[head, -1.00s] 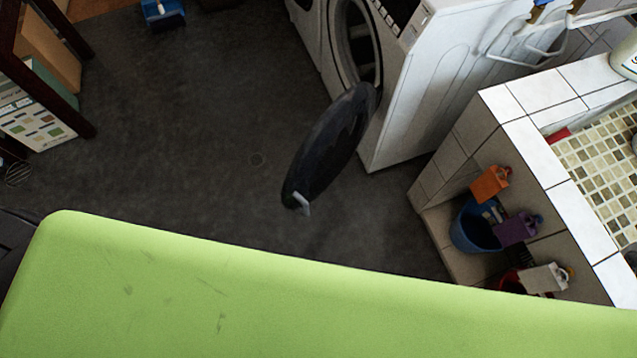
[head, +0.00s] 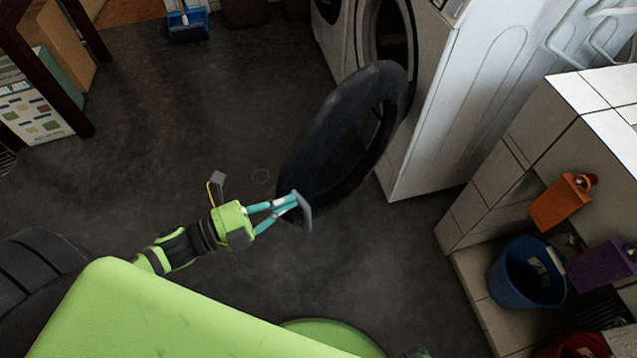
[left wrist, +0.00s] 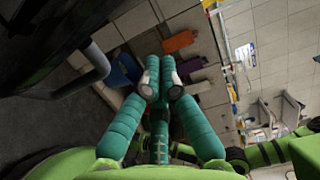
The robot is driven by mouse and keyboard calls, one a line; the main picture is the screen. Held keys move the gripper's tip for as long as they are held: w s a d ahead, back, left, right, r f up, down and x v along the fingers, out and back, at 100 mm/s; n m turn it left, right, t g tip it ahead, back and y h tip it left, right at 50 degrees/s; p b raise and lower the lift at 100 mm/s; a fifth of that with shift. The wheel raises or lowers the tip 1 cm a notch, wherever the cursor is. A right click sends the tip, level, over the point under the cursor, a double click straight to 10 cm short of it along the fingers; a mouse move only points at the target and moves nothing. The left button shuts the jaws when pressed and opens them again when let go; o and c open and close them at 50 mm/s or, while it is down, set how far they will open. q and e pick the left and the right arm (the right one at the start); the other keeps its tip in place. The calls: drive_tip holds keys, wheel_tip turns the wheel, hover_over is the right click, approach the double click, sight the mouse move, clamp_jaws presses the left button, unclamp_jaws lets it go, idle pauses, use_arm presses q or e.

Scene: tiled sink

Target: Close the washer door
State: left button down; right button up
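The washer door (head: 293,160) is a dark round ring, swung wide open from the white washer (head: 440,110) at the upper right. A small grey handle (head: 304,211) sticks out at its lower free edge. My left gripper (head: 295,202) is at that handle in the head view, its teal fingers drawn together at the tips. In the left wrist view, the fingertips (left wrist: 160,80) are close together with nothing seen between them. The grey handle (left wrist: 82,68) and dark door edge lie left of the fingers there. Whether they touch is unclear.
A tiled counter stands at the right, with a blue bucket (head: 527,273), an orange carton (head: 560,203) and a purple carton (head: 598,265) in its recess. A dark wooden rack with boxes (head: 38,113) stands at the left. The grey floor (head: 190,130) between is clear.

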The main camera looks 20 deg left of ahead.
sight(313, 172)
use_arm(q)
drive_tip(key=w+d, duration=0.1)
drive_tip(key=w, duration=0.1)
drive_tip(key=w+d, duration=0.1)
drive_tip(key=w, duration=0.2)
drive_tip(key=w+d, duration=0.2)
drive_tip(key=w, duration=0.1)
drive_tip(key=shift+w, duration=0.25)
drive_tip(key=shift+w+a, duration=0.2)
drive_tip(key=shift+a, duration=0.2)
drive_tip(key=shift+a, duration=0.15)
